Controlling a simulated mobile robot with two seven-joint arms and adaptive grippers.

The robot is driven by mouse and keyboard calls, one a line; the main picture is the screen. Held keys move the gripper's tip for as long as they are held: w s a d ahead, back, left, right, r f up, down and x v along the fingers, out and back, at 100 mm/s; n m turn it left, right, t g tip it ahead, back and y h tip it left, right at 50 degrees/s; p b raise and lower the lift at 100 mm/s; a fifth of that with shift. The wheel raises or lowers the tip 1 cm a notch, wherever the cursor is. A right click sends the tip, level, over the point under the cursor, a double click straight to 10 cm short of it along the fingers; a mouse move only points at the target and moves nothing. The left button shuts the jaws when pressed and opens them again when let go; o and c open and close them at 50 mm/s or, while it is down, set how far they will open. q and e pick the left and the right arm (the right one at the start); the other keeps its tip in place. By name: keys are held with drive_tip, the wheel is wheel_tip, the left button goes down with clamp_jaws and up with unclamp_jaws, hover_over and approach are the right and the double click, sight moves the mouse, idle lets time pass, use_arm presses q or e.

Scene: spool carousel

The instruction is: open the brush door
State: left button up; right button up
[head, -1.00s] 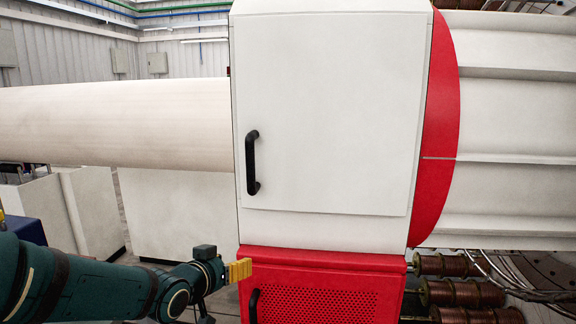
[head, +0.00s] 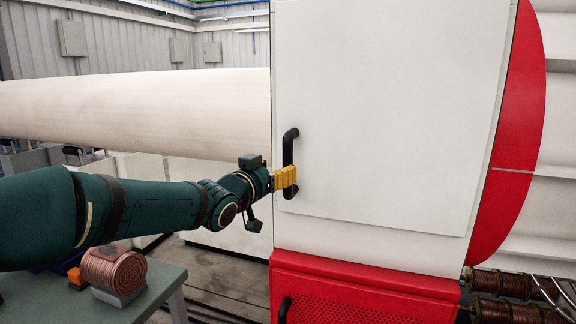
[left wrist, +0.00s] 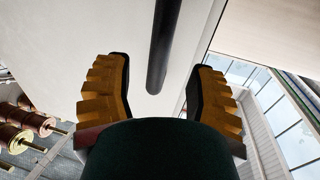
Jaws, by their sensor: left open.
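The brush door (head: 390,120) is a large white panel, closed flush on the white and red cabinet in the head view. Its black upright handle (head: 290,145) sits at the door's left edge. My left gripper (head: 286,177) has yellow fingers and is at the lower part of the handle, covering some of it. In the left wrist view the fingers (left wrist: 163,95) are apart, and the black handle bar (left wrist: 165,40) runs between them with gaps on both sides. My right gripper is not in view.
A red lower panel with perforations (head: 370,305) and its own black handle (head: 284,310) is below. A long pale cylinder (head: 140,110) runs left of the cabinet. A copper spool (head: 113,268) stands on a grey table (head: 160,285) at lower left. More copper spools (head: 505,283) are at lower right.

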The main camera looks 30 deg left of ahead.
sight(285, 165)
use_arm(q)
drive_tip(key=w, duration=0.5)
drive_tip(key=shift+w+a, duration=0.1)
drive_tip(key=shift+w, duration=0.25)
clamp_jaws()
